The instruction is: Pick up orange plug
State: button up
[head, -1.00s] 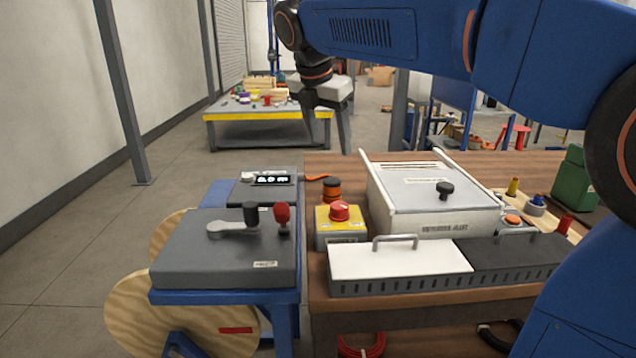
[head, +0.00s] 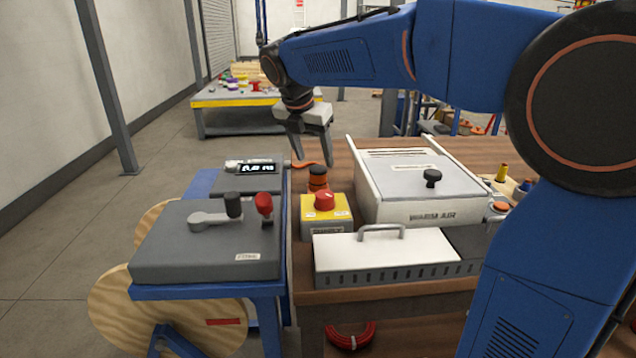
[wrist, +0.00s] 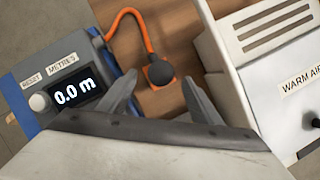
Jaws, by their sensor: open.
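The orange plug (head: 317,178) stands on the wooden bench behind the yellow box with the red button. It has a dark band, and an orange cable runs from it to the metre display unit. In the wrist view the plug (wrist: 160,72) shows a dark round top on an orange base, beyond the fingertips and roughly between them. My gripper (head: 312,160) is open and empty, pointing down above and just behind the plug in the head view. In the wrist view my gripper (wrist: 160,92) has its two fingers spread. The height gap cannot be told exactly.
The metre display unit (head: 255,170) is left of the plug. The warm air box (head: 415,195) is close on the right. The yellow box (head: 326,218) with the red button (head: 324,200) stands in front. A white lidded tray (head: 385,258) is nearer.

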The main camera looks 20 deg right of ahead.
aim_at(318, 168)
jog(key=shift+x, duration=2.9)
jog(key=shift+d, duration=0.1)
jog(key=shift+r, duration=0.1)
jog(key=c, duration=1.3)
